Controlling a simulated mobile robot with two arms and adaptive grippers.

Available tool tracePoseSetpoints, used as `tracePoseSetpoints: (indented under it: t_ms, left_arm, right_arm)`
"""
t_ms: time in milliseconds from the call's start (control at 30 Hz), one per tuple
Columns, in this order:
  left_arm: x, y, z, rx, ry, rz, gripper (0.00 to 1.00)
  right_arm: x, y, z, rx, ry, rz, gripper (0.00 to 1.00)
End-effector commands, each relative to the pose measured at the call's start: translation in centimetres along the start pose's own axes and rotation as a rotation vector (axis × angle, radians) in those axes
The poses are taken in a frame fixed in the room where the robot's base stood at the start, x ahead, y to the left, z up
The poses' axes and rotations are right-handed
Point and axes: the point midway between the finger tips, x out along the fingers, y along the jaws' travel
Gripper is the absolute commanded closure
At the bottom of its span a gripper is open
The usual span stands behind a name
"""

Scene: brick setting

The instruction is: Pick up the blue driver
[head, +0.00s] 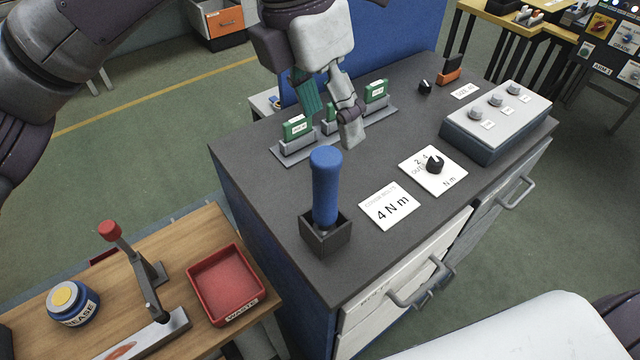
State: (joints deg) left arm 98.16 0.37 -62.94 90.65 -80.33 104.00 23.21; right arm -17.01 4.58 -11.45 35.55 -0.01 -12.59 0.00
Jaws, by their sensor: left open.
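The blue driver (326,185) stands upright with its blue handle up. Its lower end is hidden inside a small dark square holder (327,240) at the near left corner of the dark worktop (380,255). My left gripper (332,122) hangs from the top of the view, beyond and above the driver, in front of several green cards. Its fingers are apart with nothing visible between them, and it does not touch the driver. My right gripper is out of view.
Green cards (297,127) stand in a row of grey holders behind the driver. A white "4 Nm" card (390,205), a knob plate (433,170) and a control box (497,120) lie to the right. A lower wooden bench holds a red tray (226,284), lever (145,275) and grease jar (73,303).

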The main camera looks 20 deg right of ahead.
Motion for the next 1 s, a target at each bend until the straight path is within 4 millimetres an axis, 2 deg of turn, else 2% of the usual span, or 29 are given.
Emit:
tracePoseSetpoints:
  t_ms: [67,167,500,733,933,1000]
  left_arm:
    - [-0.7,0.9,-0.5,-0.013,0.038,0.074,0.31]
    - [-0.2,1.4,-0.8,-0.020,0.057,0.100,0.31]
    - [6.0,1.8,-1.1,-0.017,0.055,0.093,0.31]
    - [7.8,2.0,-1.2,-0.016,0.053,0.093,0.31]
    - [10.2,2.1,-1.4,-0.017,0.056,0.089,0.31]
    - [11.4,2.2,-1.4,-0.018,0.054,0.090,0.31]
  right_arm:
    - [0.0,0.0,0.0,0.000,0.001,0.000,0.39]
    - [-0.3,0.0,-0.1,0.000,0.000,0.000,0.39]
    - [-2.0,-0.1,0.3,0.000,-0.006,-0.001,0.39]
    - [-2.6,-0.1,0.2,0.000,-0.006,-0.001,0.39]
    - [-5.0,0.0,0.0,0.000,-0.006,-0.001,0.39]
    - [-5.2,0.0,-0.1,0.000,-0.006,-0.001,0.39]
